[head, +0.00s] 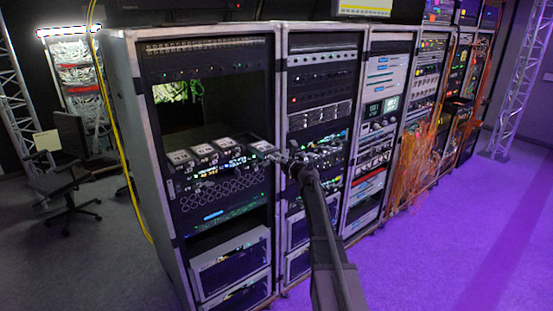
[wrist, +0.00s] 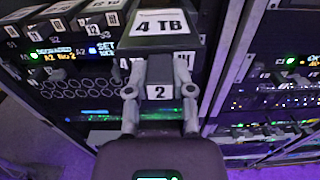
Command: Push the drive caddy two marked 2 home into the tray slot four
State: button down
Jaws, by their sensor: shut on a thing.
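The drive caddy two (wrist: 165,48) is dark, with a white "4 TB" label on top and a white "2" on its front. My gripper (wrist: 159,78) is shut on its front end, one finger on each side. In the head view the caddy (head: 262,147) is at the right end of the row and my gripper (head: 291,160) is at its outer end. In the wrist view it sticks out nearer to me than its neighbours. The tray (head: 210,168) runs across the left rack. How deep the caddy's rear sits in its slot is hidden.
Several other caddies (head: 203,150) stand in the row to the left. A lit display (wrist: 58,56) under them reads "DEGRADED". The rack's right post (wrist: 222,58) is close to the right of the caddy. More racks (head: 320,110) stand further right. The purple floor (head: 430,240) is clear.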

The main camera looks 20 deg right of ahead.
aim_at(258, 146)
jog(key=shift+x, duration=3.15)
dwell(2.1)
jog(key=shift+x, duration=2.9)
jog(key=shift+w+a+f, duration=0.1)
jog(key=shift+w+a, duration=0.1)
jog(key=shift+w, duration=0.5)
